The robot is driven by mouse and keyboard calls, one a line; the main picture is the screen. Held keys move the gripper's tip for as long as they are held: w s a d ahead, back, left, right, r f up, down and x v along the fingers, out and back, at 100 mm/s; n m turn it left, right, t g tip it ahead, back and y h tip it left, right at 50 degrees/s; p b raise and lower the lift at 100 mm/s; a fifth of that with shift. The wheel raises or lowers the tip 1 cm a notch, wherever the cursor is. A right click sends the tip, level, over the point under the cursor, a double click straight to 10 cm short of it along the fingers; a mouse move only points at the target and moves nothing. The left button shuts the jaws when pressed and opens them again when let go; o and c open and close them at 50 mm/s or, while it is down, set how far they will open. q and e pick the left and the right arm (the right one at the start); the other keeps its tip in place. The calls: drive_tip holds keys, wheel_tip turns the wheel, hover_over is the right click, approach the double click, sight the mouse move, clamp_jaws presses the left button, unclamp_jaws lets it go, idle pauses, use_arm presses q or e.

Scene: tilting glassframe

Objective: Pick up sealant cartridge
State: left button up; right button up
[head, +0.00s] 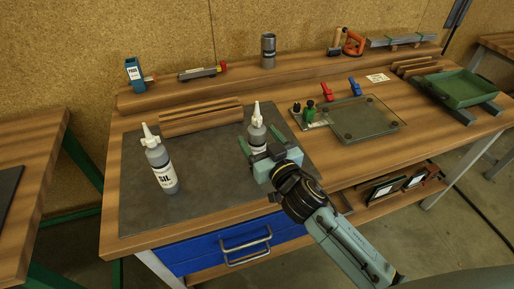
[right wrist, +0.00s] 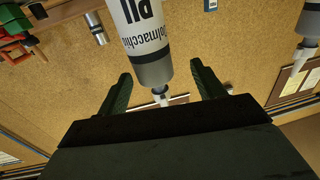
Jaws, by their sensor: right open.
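Two grey sealant cartridges with white nozzles stand upright on the dark mat (head: 215,190). The left cartridge (head: 160,168) has a label reading SIL. The other cartridge (head: 257,132) is partly hidden behind my right gripper (head: 258,149), whose green fingers are apart on either side of it. In the right wrist view, which is upside down, this cartridge (right wrist: 141,35) has a white label with PU-like lettering and lies between the two open fingers (right wrist: 161,88). Whether they touch it I cannot tell. The SIL cartridge (right wrist: 309,25) shows at that view's right edge. My left gripper is not in view.
A stack of wooden strips (head: 200,117) lies behind the cartridges. To the right are a glass plate (head: 365,120) with red and blue clamps and a green tray (head: 467,88). A shelf at the back holds a metal can (head: 268,50) and tools. The mat's front left is clear.

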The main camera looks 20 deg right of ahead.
sight(254, 127)
drive_tip(key=w, duration=0.3)
drive_tip(key=shift+w, duration=0.35)
drive_tip(key=shift+w+a, duration=0.1)
drive_tip(key=shift+w, duration=0.45)
drive_tip(key=shift+c, duration=0.3)
clamp_jaws()
